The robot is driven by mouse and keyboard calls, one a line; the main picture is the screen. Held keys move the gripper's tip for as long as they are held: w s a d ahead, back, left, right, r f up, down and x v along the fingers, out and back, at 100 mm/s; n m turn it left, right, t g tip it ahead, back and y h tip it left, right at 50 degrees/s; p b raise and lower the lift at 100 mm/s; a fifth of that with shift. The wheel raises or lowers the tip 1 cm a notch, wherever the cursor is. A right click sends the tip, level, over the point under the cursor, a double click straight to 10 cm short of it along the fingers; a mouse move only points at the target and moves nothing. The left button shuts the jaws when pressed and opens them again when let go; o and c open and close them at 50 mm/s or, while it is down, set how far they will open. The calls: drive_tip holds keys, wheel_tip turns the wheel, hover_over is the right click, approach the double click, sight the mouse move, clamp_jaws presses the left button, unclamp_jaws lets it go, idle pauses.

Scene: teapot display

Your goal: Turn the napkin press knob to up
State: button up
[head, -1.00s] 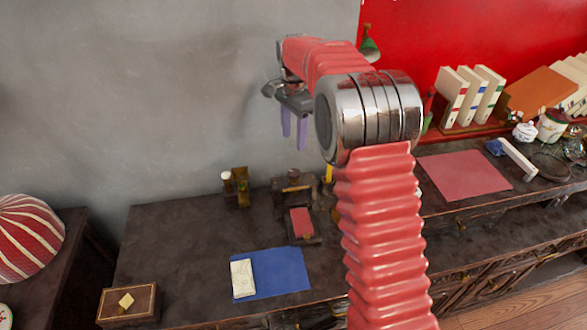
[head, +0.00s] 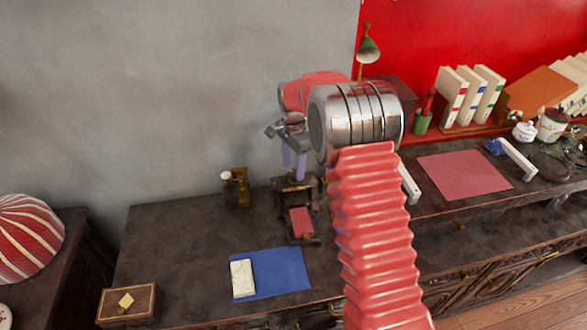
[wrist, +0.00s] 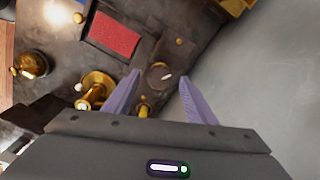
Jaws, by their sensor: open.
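The napkin press (head: 301,222) is a dark stand with a red pad, at the back of the dark sideboard in the head view. Its red pad shows in the wrist view (wrist: 113,36). A round dark knob (wrist: 159,75) with a pale mark pointing toward the right lies between my fingers in the wrist view. My gripper (head: 294,168) is open and empty, fingers pointing down just above the back of the press. In the wrist view my fingertips (wrist: 160,80) stand on either side of the knob; I cannot tell whether they touch it.
A brass item (head: 238,188) stands left of the press. A blue cloth (head: 280,272) with a white folded piece (head: 242,278) and a wooden box (head: 128,305) lie in front. A green lamp (head: 368,50) stands behind my arm. The grey wall (head: 150,90) is close behind.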

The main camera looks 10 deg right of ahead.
drive_tip(key=shift+f, duration=0.7)
drive_tip(key=shift+c, duration=0.4)
drive_tip(key=c, duration=1)
drive_tip(key=shift+o, duration=0.2)
